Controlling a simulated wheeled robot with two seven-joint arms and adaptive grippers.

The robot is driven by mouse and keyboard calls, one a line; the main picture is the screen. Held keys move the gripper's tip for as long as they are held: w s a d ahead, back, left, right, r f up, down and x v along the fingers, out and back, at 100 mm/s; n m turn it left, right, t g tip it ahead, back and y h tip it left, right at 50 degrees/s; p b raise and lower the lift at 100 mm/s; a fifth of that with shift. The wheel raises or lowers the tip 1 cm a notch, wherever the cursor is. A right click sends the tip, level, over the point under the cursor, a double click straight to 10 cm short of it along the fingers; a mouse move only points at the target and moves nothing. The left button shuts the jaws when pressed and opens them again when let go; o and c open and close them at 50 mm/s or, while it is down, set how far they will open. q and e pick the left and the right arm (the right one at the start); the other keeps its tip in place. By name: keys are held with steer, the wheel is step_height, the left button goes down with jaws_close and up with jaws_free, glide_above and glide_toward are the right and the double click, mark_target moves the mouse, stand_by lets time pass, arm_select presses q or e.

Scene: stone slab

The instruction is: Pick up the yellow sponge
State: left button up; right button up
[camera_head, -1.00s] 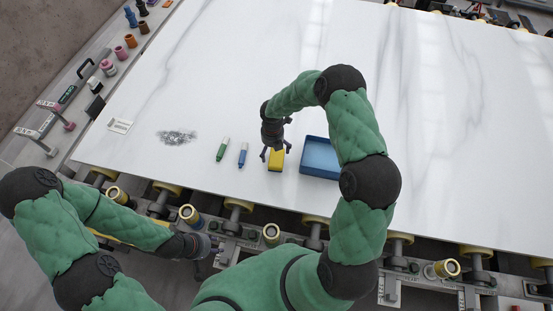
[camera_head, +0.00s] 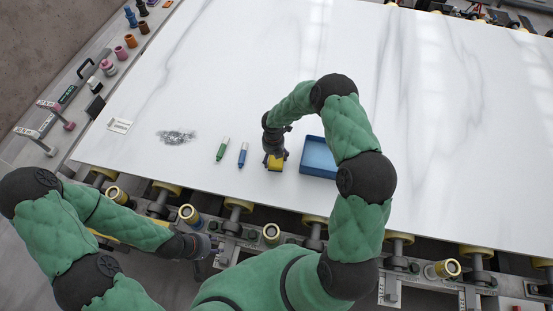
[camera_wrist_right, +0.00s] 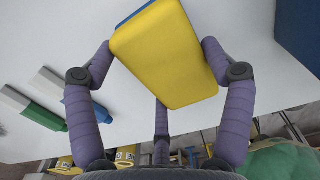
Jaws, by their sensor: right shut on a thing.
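The yellow sponge (camera_head: 274,163) is near the front edge of the white stone slab, left of the blue tray. In the right wrist view the sponge (camera_wrist_right: 165,55) is a yellow block with a blue layer along one edge. My right gripper (camera_head: 275,153) is over it, and its purple fingers (camera_wrist_right: 155,68) are closed against the sponge's sides. Whether the sponge touches the slab is hard to tell. My left gripper (camera_head: 205,245) is low at the front, off the slab, away from the sponge; its fingers are too small to read.
A blue tray (camera_head: 319,140) stands right of the sponge. Rollers (camera_head: 271,232) line the slab's front edge. The slab's far part is clear.

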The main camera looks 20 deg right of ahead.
steer(key=shift+r, duration=0.5)
step_height(320, 180, up, 2)
steer(key=shift+r, duration=0.2)
steer(key=s+r, duration=0.1)
steer(key=r, duration=0.1)
steer(key=s+d+r, duration=0.1)
steer(key=s+r, duration=0.1)
steer(key=s+r+p, duration=0.1)
steer(key=shift+s+d+r, duration=0.3)
steer(key=shift+s+r, duration=0.1)
steer(key=s+d+r, duration=0.2)
steer(key=s+r, duration=0.1)
steer(key=s, duration=0.5)
steer(key=shift+s+d+r, duration=0.3)
steer(key=shift+r, duration=0.05)
